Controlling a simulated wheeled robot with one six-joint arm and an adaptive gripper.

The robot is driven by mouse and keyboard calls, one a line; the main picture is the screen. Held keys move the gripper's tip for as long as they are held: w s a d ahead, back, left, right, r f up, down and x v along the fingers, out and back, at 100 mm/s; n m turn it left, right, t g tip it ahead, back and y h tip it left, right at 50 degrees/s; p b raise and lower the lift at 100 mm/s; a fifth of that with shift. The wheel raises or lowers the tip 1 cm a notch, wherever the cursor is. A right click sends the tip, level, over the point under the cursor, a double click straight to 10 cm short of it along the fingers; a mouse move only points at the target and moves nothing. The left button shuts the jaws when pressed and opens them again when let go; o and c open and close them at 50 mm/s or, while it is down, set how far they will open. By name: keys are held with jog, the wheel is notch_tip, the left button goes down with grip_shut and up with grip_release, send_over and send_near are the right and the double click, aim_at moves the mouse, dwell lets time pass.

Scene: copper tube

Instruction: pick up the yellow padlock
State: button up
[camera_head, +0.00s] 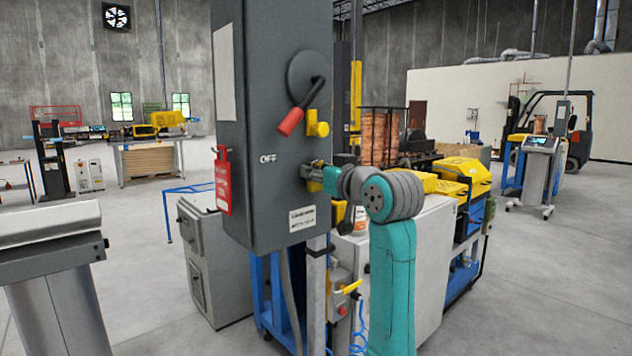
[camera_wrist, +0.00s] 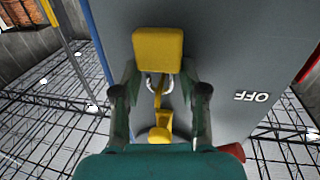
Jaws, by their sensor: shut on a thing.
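The yellow padlock (camera_wrist: 158,48) is between the tips of my gripper (camera_wrist: 159,72) in the wrist view. Its block-shaped body faces the camera, and its metal shackle shows below the body. The fingertips are shut on its sides. In the head view my gripper (camera_head: 318,174) is in front of the grey switch box, below its lever. Only a small yellow patch of the padlock (camera_head: 314,186) shows there. Whether the padlock touches the box cannot be told.
The grey switch box (camera_head: 262,190) has a red-handled lever (camera_head: 292,121), with a yellow fitting (camera_head: 317,129) beside it. A red tag (camera_head: 222,182) hangs on its left side. A grey cabinet with yellow-topped cases (camera_head: 462,170) stands behind my arm. Open floor lies at the right.

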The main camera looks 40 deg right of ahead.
jog(key=shift+r, duration=0.75)
jog(key=s+a, duration=0.3)
jog(key=s, duration=1.4)
jog(key=shift+s, duration=0.4)
